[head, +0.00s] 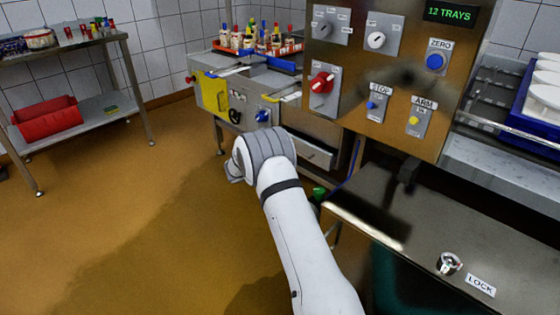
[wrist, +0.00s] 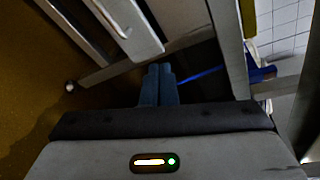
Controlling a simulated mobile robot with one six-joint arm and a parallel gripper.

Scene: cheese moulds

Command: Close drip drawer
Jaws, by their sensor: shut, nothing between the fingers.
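A metal drawer front with a pale bar handle (head: 316,153), which I take for the drip drawer, sits low under the control panel in the head view, just right of my arm's bend. In the wrist view a pale drawer front (wrist: 140,38) with a light bar handle (wrist: 108,15) fills the top left. I cannot tell how far the drawer stands out. My gripper (wrist: 158,70) shows in the wrist view with its two dark blue fingers together and empty, below and right of the drawer front. In the head view my arm hides the gripper.
A steel control panel (head: 395,75) with knobs and buttons stands above the drawer. A steel counter with a LOCK label (head: 480,285) is at the front right. A side table (head: 85,112) with a red item stands at the left. The brown floor (head: 120,220) between is clear.

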